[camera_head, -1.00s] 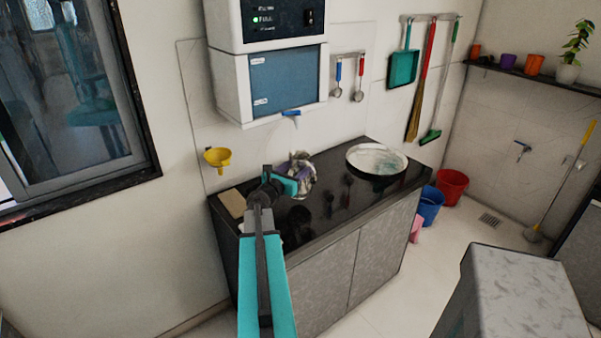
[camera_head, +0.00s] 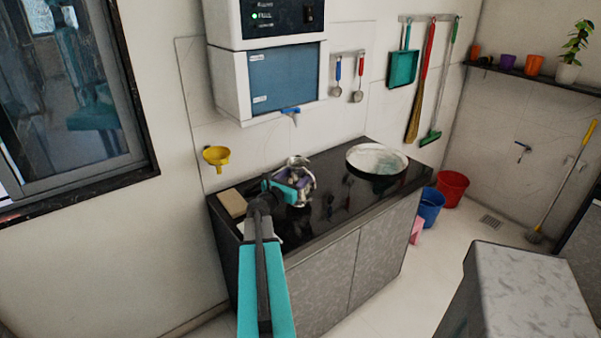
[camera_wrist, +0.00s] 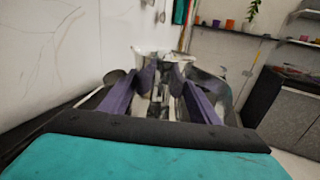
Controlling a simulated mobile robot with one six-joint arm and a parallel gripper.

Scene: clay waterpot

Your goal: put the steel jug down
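The steel jug (camera_head: 298,162) is over the left part of the black counter (camera_head: 325,212), close to its top and near the back wall. It looks about upright; I cannot tell if its base touches the counter. My gripper (camera_head: 288,184), teal with purple fingers, is at the jug's near side and partly hides it. In the wrist view my gripper (camera_wrist: 163,78) has its two fingers closing in on the shiny jug (camera_wrist: 216,88), with metal between them. It looks shut on the jug.
A wide pale basin (camera_head: 376,157) stands on the counter to the right. A tan block (camera_head: 232,203) lies at the left end. A white water purifier (camera_head: 268,75) with a blue tap (camera_head: 291,111) hangs above. A yellow funnel (camera_head: 217,156) is on the wall. Bare counter lies right of the jug.

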